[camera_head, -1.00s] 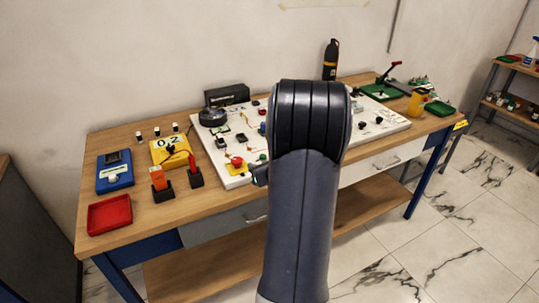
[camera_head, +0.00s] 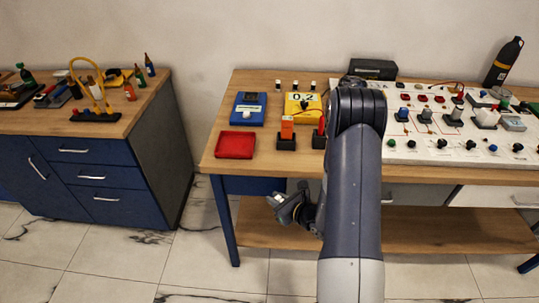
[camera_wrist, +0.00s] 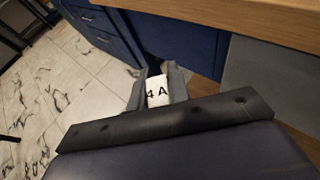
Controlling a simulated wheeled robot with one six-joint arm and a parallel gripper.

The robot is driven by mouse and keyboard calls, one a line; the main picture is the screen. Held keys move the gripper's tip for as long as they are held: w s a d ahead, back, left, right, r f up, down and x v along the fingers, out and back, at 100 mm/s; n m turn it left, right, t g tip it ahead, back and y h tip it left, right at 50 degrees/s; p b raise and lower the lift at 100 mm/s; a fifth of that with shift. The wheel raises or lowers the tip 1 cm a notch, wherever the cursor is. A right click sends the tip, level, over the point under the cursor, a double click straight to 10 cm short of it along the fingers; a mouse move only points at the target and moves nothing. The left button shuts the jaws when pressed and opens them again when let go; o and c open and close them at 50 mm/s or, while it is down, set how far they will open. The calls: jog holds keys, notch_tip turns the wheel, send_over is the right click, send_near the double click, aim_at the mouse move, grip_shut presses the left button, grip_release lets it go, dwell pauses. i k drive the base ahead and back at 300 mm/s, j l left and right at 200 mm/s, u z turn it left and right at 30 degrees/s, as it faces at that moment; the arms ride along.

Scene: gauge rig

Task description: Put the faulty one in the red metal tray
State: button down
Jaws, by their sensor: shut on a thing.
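The red metal tray (camera_head: 235,144) lies empty at the left front corner of the workbench in the head view. My gripper (camera_head: 291,205) is in front of the bench, below the height of its top and to the right of the tray. In the wrist view my gripper (camera_wrist: 157,88) is shut on a small white piece (camera_wrist: 157,92) marked "4A". Its grey fingers cover the sides of the piece, and only the marked face shows clearly. My arm hides part of the bench's middle in the head view.
A blue device (camera_head: 248,108), a yellow meter (camera_head: 303,105) reading 02 and an orange tool in a black stand (camera_head: 287,134) stand near the tray. A white panel (camera_head: 440,150) fills the right side. A blue cabinet (camera_head: 90,150) stands left, with open floor between.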

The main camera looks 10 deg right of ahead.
aim_at(236, 145)
jog(key=i+j+z, duration=0.1)
jog(key=j, duration=0.4)
jog(key=i+j+z, duration=0.15)
jog(key=j, duration=0.4)
jog(key=j+z, duration=0.1)
jog(key=j, duration=0.45)
jog(key=i+j+z, duration=0.1)
jog(key=j, duration=0.25)
jog(key=i+j+z, duration=0.1)
jog(key=i+j, duration=0.15)
jog(key=i+j+z, duration=0.1)
jog(key=j, duration=0.4)
jog(key=i+j, duration=0.15)
jog(key=j, duration=0.2)
jog(key=z, duration=0.05)
